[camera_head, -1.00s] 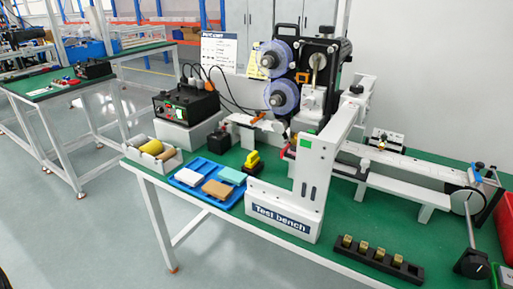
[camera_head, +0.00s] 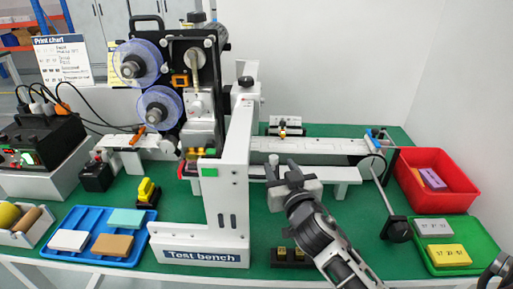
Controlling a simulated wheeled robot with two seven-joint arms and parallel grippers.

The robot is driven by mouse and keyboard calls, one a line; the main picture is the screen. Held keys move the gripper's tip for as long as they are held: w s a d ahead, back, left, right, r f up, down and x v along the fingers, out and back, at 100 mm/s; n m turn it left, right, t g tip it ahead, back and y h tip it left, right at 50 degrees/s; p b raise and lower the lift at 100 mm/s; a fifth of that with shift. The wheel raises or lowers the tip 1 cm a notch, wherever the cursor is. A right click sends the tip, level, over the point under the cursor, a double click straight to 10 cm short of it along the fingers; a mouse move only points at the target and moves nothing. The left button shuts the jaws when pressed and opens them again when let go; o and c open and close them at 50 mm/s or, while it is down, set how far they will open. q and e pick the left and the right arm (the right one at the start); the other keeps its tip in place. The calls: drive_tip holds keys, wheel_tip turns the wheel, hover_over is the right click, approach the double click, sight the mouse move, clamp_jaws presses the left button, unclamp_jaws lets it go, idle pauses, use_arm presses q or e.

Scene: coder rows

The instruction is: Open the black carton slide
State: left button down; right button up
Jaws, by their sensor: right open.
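I cannot tell for certain which part is the black carton slide. A black upright plate (camera_head: 190,60) carries two clear blue reels (camera_head: 138,62) on the machine behind the white test bench frame (camera_head: 238,170). My right gripper (camera_head: 281,170) is open and empty, its fingers pointing away from me toward the white conveyor rail (camera_head: 315,173). It is right of the white frame, and whether it touches the rail is unclear. A black knob (camera_head: 397,229) on a rod hangs from a round disc (camera_head: 371,168) to the gripper's right. My left gripper is out of view.
A black holder with brass pieces (camera_head: 290,258) is partly hidden by my right arm. A red bin (camera_head: 436,182) and a green tray (camera_head: 485,238) stand at right. A blue tray with blocks (camera_head: 75,252) and a black control box (camera_head: 40,143) stand at left.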

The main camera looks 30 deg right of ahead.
sight(275, 161)
drive_tip(key=shift+t, duration=0.3)
drive_tip(key=shift+w+d+f+b, duration=0.3)
drive_tip(key=shift+w+d+f, duration=0.2)
drive_tip(key=shift+w, duration=0.85)
drive_tip(key=shift+w+d+f+b, duration=0.35)
drive_tip(key=shift+w+d+f, duration=0.15)
drive_tip(key=shift+w, duration=0.8)
drive_tip(key=shift+w+d+f+b, duration=0.3)
drive_tip(key=shift+w+d+f, duration=0.2)
drive_tip(key=shift+w, duration=0.85)
clamp_jaws()
